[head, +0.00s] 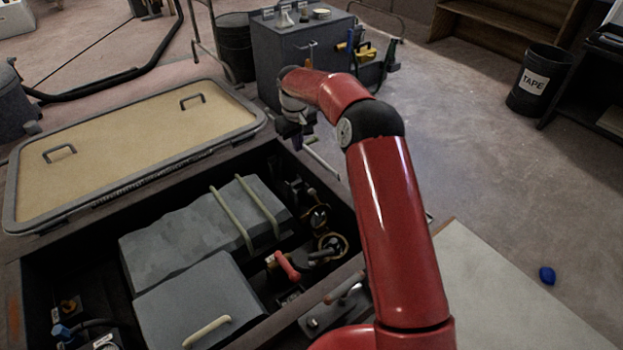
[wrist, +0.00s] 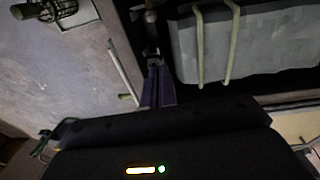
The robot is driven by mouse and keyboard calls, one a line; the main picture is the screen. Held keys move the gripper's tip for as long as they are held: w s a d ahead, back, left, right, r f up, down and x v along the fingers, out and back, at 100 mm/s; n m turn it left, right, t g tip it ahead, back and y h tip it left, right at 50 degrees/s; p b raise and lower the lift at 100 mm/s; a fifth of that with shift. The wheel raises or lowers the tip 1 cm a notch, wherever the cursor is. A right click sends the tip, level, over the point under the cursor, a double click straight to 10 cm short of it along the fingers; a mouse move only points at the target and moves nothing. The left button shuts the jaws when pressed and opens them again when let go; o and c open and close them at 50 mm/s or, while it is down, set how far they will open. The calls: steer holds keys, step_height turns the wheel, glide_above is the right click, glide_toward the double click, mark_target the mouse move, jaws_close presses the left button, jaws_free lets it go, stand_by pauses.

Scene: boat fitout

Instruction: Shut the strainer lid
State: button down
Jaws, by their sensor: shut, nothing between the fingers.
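Inside the open hatch bay, in the head view, a dark round fitting with a brass-coloured rim (head: 333,243) sits near the right wall. A second, similar round piece (head: 318,216) is just behind it. They look like the strainer and its lid, but I cannot tell the lid's exact angle. My gripper (head: 298,142) is above the far right corner of the bay, behind and above these fittings and apart from them. In the wrist view my gripper's fingers (wrist: 158,88) are together and empty, over the bay's edge. The strainer is not clear in that view.
The tan hatch cover (head: 125,150) lies open at the left. A grey ribbed tank with two pale straps (head: 232,218) and a grey box (head: 198,300) fill much of the bay. A red-handled valve (head: 287,265) is near the fittings. A grey cabinet (head: 300,50) stands behind my gripper.

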steer(key=w+f+g, duration=0.1)
steer(key=w+f, duration=0.2)
steer(key=f, duration=1.8)
steer(key=shift+s+d+r, duration=1.05)
steer(key=shift+s+d, duration=0.2)
steer(key=shift+s, duration=0.1)
